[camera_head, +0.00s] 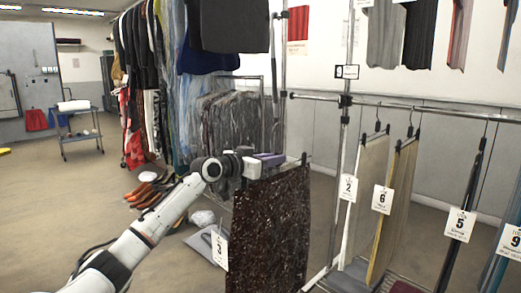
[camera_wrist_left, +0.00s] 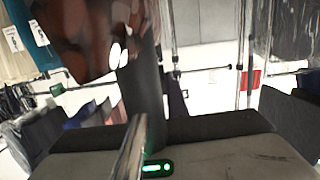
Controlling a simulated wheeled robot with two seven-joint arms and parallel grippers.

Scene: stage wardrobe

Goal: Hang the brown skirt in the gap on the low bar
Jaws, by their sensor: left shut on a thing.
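The brown skirt (camera_head: 270,230), dark and speckled, hangs upright from a hanger in my left gripper (camera_head: 268,160), left of the low bar's upright post. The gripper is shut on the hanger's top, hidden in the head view. A tag numbered 3 (camera_head: 220,249) hangs at the skirt's left edge. The low bar (camera_head: 395,104) runs right from the post. On it a wide gap (camera_head: 452,150) lies between the yellowish piece tagged 6 (camera_head: 395,215) and the dark piece tagged 5 (camera_head: 462,215). In the left wrist view a metal rod (camera_wrist_left: 130,150) crosses between dark fingers. My right gripper is not in view.
A pale piece tagged 2 (camera_head: 367,185) hangs beside piece 6. A piece tagged 9 (camera_head: 509,240) hangs at the right edge. A packed clothes rack (camera_head: 185,80) stands behind my arm, with shoes (camera_head: 150,188) below it.

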